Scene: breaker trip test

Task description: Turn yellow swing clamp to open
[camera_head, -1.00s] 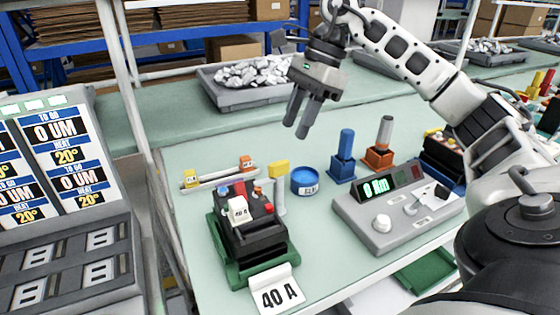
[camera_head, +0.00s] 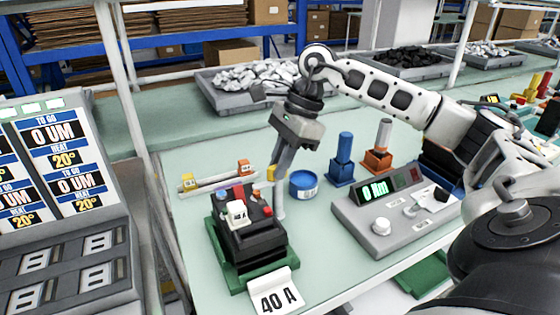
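The yellow swing clamp (camera_head: 271,173) sits at the top of a pale upright post (camera_head: 280,205), at the right back of the black breaker (camera_head: 252,235) on its green base (camera_head: 228,262). My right gripper (camera_head: 281,172) points down at the clamp, and its dark fingers cover most of the yellow. The fingers overlap each other in this view, so I cannot tell whether they are apart, or whether they touch the clamp. My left gripper is out of view.
A blue round tin (camera_head: 303,185) stands just right of the post. A blue-handled tool (camera_head: 343,160) and a grey meter box (camera_head: 385,222) are further right. A rail with yellow and orange blocks (camera_head: 215,180) lies behind the breaker. A 40 A card (camera_head: 276,295) is in front.

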